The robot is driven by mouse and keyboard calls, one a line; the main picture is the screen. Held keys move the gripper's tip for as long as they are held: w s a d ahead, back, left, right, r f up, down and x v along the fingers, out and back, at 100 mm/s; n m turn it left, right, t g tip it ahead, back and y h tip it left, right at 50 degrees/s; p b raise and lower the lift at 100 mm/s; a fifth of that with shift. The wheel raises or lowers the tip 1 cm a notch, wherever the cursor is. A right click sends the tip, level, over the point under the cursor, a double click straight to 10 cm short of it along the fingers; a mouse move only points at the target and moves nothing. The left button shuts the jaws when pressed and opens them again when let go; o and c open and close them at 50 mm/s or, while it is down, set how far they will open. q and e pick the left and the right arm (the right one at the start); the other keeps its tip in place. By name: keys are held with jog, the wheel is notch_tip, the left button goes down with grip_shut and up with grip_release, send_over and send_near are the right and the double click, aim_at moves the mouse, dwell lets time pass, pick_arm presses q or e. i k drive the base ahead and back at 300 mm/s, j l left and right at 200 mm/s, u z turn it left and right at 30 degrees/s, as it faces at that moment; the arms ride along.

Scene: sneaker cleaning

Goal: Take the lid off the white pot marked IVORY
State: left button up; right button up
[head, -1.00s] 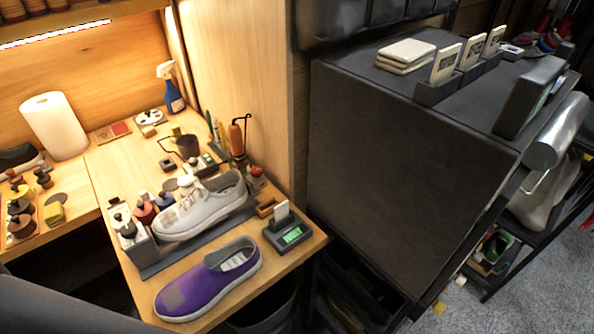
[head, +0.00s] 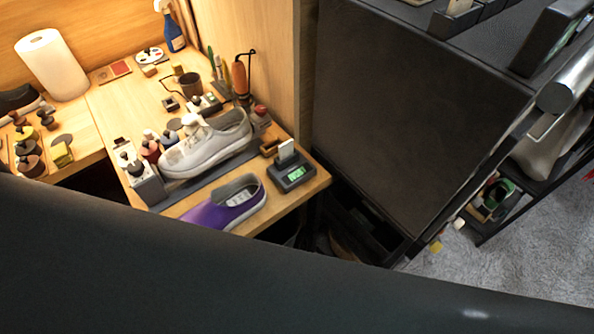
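Several small pots stand in a row at the left of the white sneaker (head: 212,146), among them a white one (head: 168,139) and a dark red one (head: 150,151). Their labels are too small to read, so I cannot tell which is marked IVORY. The heel end of a purple slip-on shoe (head: 237,205) shows in front of the sneaker; its toe is hidden by a large dark shape across the bottom, seemingly part of my own body. Neither of my grippers shows in the head view.
A small device with a green display (head: 296,173) stands at the bench's right corner. A paper towel roll (head: 52,65), a spray bottle (head: 172,30) and a dark cup (head: 190,84) stand farther back. A large black cabinet (head: 400,120) stands right of the bench.

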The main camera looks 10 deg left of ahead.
aim_at(125, 158)
jog(key=k+j, duration=0.2)
jog(key=k+j+u, duration=0.1)
jog(key=j, duration=0.35)
jog(key=k+j, duration=0.1)
jog(key=j, duration=0.2)
jog(key=k+j, duration=0.1)
jog(key=j, duration=0.5)
jog(key=j+u, duration=0.15)
jog(key=j, duration=0.55)
jog(key=i, duration=0.5)
